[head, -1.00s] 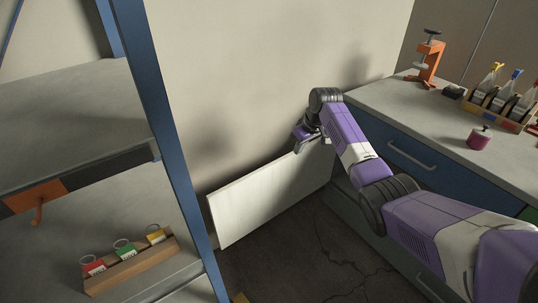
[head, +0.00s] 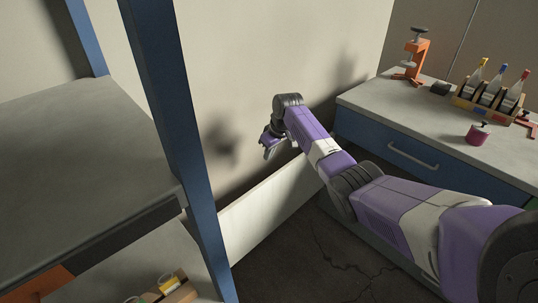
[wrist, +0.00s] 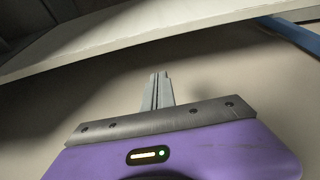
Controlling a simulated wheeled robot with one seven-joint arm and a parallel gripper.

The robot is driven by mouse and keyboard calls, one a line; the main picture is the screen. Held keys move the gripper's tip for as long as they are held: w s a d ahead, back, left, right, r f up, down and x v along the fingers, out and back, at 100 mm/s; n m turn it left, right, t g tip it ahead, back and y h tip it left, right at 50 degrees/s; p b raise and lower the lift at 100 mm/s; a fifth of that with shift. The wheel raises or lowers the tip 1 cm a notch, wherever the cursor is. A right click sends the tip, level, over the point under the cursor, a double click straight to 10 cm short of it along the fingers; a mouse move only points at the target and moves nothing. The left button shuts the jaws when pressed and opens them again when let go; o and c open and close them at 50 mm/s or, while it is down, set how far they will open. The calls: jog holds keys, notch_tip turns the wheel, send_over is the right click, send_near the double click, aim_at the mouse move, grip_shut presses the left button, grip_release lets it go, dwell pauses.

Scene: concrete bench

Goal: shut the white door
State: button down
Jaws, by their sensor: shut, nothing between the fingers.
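The white door (head: 268,205) is a low white panel standing on edge near the wall, between the blue rack post and the bench in the head view. The post hides its left end and my arm covers part of its right end. My gripper (head: 267,151) is shut and empty, above the panel's top edge, in front of the wall. I cannot tell its exact distance from the panel. In the wrist view my closed fingers (wrist: 158,90) point at a plain beige surface, with a pale band across the top that I cannot identify for certain.
A blue rack post (head: 180,140) and grey shelf (head: 80,170) stand close on the left. Cracked dark floor lies between.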

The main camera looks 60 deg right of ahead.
notch_tip(320, 180, down, 6)
jog(key=s, duration=0.1)
jog(key=shift+s+a+f+b, duration=0.15)
jog(key=shift+s+f+b, duration=0.05)
jog(key=shift+s+b, duration=0.15)
dwell(0.5)
dwell(0.3)
